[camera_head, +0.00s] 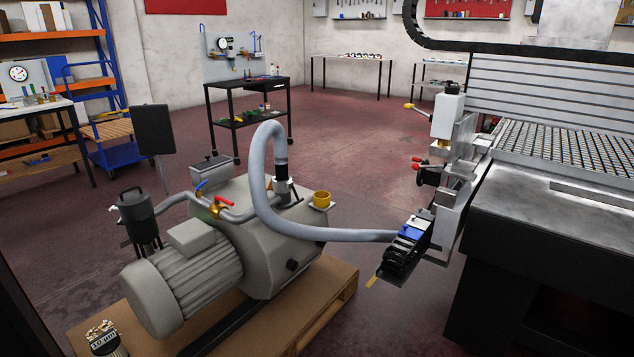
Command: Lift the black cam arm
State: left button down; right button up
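A grey hose (340,235) runs from the grey vacuum pump (215,250) to a black fitting block (402,254) on a bracket at the side of the grid table (540,205). The block has blue and white parts on top and black ribbed or lever-like parts along it. The black cam arm seems to be among these black parts, but they are too small and dark to single it out or tell whether it is raised. Neither of my grippers is in view.
The pump stands on a wooden pallet (335,305). A labelled jar (104,338) is at the lower left. A yellow-tipped lever (415,107) and red-tipped handles (419,163) project from the table's side. Red floor (360,160) lies open behind the pump.

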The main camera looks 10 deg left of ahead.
aim_at(299, 200)
jog(key=i+j+z, duration=0.1)
jog(key=i, duration=1.45)
jog(key=i+z, duration=0.15)
jog(key=z, duration=0.3)
jog(key=i+z, duration=0.15)
jog(key=z, duration=0.3)
jog(key=i+j+z, duration=0.15)
jog(key=z, duration=7.25)
